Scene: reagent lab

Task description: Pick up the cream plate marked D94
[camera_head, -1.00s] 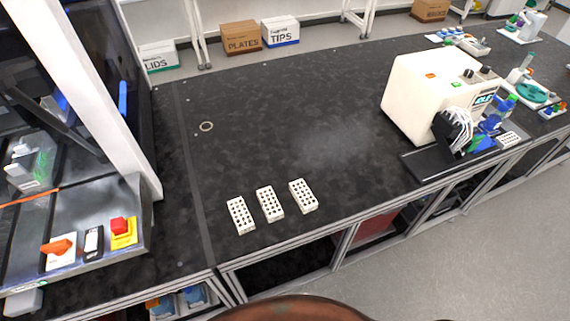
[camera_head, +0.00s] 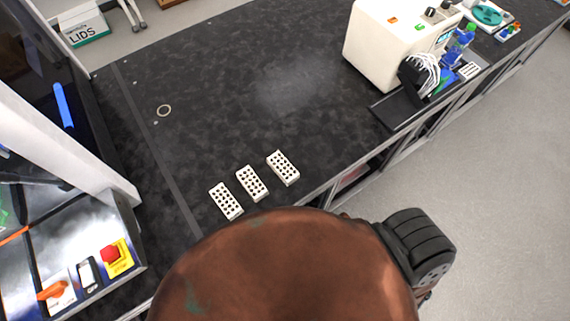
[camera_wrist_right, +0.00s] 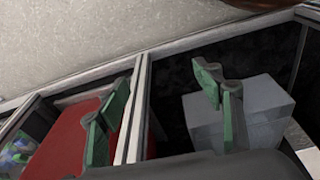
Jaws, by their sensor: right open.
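Three cream plates with dark wells lie flat in a slanted row near the front edge of the black bench in the head view: a left plate (camera_head: 226,201), a middle plate (camera_head: 252,183) and a right plate (camera_head: 283,167). No marking is legible, so I cannot tell which is D94. My right gripper (camera_wrist_right: 160,88) shows its green fingers spread wide, with nothing between them. The right wrist view faces the open shelving under a bench and the floor, with no plate in sight. My left gripper is not in view.
A cream machine (camera_head: 395,42) stands on the bench at the back right. At the left is a metal panel with a red button (camera_head: 110,253). The bench between is clear apart from a small ring (camera_head: 164,111). Below are a red box (camera_wrist_right: 75,140) and a grey box (camera_wrist_right: 262,105).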

